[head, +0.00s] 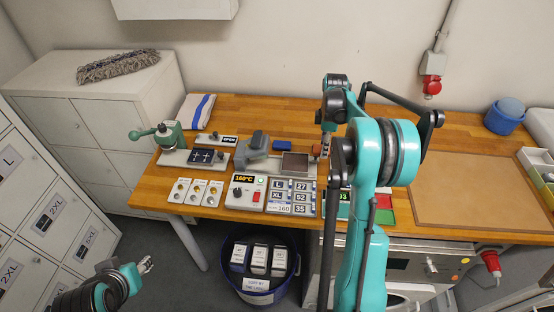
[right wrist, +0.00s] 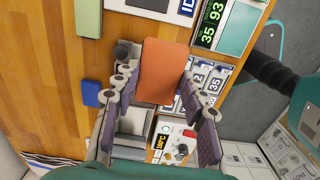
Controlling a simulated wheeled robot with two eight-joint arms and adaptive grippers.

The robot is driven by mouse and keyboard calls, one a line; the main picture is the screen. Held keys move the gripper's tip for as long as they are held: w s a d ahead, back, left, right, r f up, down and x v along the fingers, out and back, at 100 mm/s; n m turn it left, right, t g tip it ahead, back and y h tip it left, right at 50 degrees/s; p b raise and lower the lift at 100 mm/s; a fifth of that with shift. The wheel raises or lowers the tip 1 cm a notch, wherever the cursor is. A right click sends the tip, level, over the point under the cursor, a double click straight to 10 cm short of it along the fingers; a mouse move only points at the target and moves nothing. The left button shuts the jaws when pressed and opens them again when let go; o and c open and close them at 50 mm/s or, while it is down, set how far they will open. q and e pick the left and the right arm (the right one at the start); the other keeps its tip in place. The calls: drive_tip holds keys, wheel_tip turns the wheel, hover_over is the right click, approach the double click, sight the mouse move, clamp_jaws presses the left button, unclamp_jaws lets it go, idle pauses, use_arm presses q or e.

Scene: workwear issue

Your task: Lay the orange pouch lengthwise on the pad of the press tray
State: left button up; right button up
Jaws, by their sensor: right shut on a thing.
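The orange pouch (right wrist: 163,72) is held between the fingers of my right gripper (right wrist: 163,112) in the right wrist view. In the head view only a small orange part (head: 316,151) shows beside my right gripper (head: 322,143); my arm hides the rest. The dark pad (head: 295,163) lies on the pale press tray (head: 303,175), just left of the pouch in the head view. I cannot tell the pouch's height above the table. The grey press head (head: 252,146) stands left of the pad. My left gripper (head: 146,265) is low at the left, away from the table; its opening is unclear.
A control box reading 160°C (head: 246,191) and a size label board (head: 291,196) lie in front of the press. A blue block (head: 282,146) lies behind it. A green hand press (head: 170,135) stands at the left. A brown board (head: 470,190) lies bare at the right.

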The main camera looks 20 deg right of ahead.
drive_tip(key=b, duration=0.1)
hover_over(295, 162)
wheel_tip(295, 162, down, 6)
drive_tip(key=shift+f, duration=0.25)
wheel_tip(295, 162, down, 4)
drive_tip(key=shift+f+b, duration=0.1)
drive_tip(key=shift+b, duration=0.3)
drive_tip(key=shift+s, duration=0.1)
drive_tip(key=o, duration=1.3)
drive_tip(key=shift+c, duration=0.2)
